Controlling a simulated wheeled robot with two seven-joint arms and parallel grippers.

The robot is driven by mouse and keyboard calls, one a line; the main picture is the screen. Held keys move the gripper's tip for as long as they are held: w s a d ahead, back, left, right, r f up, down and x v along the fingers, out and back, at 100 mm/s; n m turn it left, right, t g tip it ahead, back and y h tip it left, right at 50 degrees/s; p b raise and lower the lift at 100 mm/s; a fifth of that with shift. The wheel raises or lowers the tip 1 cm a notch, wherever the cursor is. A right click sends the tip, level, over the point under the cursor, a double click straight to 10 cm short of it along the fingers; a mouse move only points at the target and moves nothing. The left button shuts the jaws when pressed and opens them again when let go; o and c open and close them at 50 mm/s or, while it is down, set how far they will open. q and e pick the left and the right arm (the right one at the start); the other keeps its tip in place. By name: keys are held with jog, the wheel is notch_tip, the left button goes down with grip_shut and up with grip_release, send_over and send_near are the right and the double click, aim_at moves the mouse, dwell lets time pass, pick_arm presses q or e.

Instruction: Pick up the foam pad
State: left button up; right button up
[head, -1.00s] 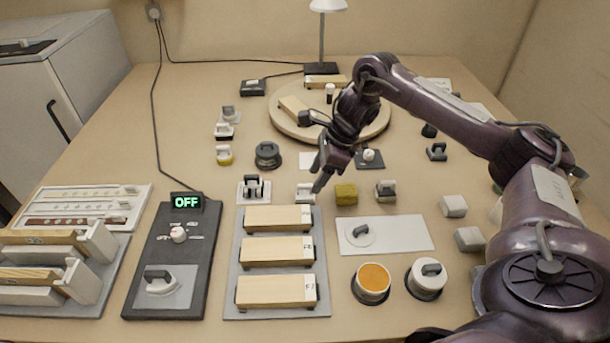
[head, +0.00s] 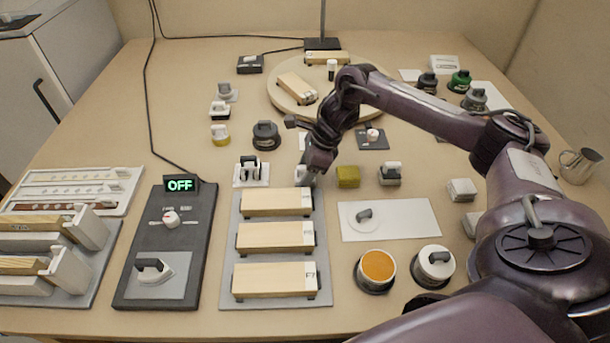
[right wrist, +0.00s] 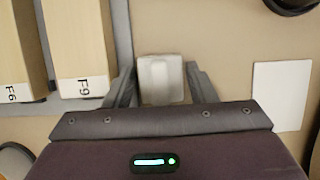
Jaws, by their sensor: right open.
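My right gripper (head: 308,178) is low over the bench, just behind the rearmost wooden block. In the right wrist view its fingers (right wrist: 162,85) are open, one on each side of a small pale block (right wrist: 160,70) with a raised ridge. This pale block may be the foam pad; its label cannot be seen. In the head view the gripper mostly hides it. I cannot tell whether the fingers touch it. An olive, foam-like block (head: 347,177) sits just right of the gripper. My left gripper is not in view.
A grey tray (head: 228,250) with wooden blocks lies in front of the gripper. A handled grey block (head: 390,174) stands right of the olive one. A white sheet (head: 410,219) lies front right. A round wooden board (head: 285,98) is behind.

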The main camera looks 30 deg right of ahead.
jog(key=c, duration=0.6)
